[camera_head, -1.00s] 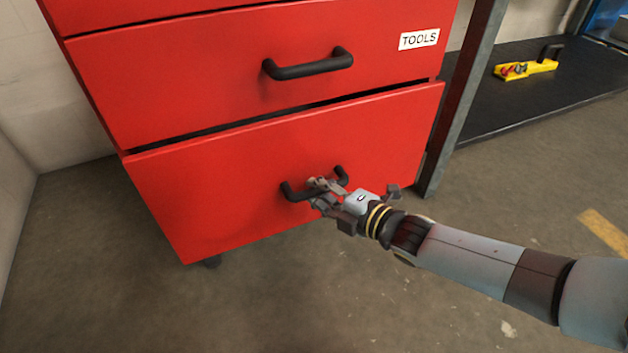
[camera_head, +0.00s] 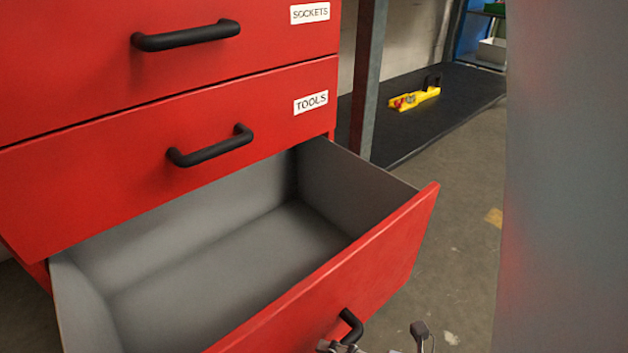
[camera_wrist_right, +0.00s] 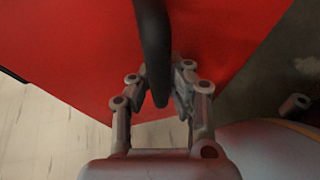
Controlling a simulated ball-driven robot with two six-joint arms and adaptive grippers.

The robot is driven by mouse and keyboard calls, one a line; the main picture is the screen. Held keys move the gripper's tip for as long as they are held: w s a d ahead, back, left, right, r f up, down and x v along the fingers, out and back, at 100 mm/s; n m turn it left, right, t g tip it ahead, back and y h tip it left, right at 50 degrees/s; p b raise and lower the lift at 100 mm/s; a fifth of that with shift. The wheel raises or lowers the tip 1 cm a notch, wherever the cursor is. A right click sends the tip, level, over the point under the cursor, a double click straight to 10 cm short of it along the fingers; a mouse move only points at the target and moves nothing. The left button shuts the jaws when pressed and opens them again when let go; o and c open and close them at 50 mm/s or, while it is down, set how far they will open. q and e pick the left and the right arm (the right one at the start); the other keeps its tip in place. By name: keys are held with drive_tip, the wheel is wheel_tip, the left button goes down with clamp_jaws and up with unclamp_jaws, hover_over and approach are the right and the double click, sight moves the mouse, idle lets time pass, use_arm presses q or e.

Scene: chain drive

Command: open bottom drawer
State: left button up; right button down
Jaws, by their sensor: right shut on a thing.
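The bottom drawer (camera_head: 330,285) of the red cabinet is pulled well out, and its grey inside (camera_head: 230,265) is empty where it shows. Its black handle (camera_head: 351,326) shows only in part at the bottom of the head view. My right gripper (camera_head: 345,346) is at that handle, mostly cut off by the frame edge. In the right wrist view my right gripper (camera_wrist_right: 160,92) has its fingers on both sides of the black handle (camera_wrist_right: 152,45), shut on it, with the red drawer front behind. My left gripper is in neither view.
The drawers above, labelled TOOLS (camera_head: 200,165) and SOCKETS (camera_head: 180,75), are shut. A metal post (camera_head: 368,80) stands right of the cabinet. A yellow tool (camera_head: 414,98) lies on a black shelf (camera_head: 450,110). Bare floor (camera_head: 450,220) shows right of the drawer.

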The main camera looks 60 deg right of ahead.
drive_tip(key=shift+s+a+r, duration=0.1)
drive_tip(key=shift+s, duration=0.25)
drive_tip(key=c, duration=1.2)
unclamp_jaws()
drive_tip(key=shift+s, duration=0.1)
drive_tip(key=v, duration=1.1)
drive_tip(key=shift+s, duration=0.4)
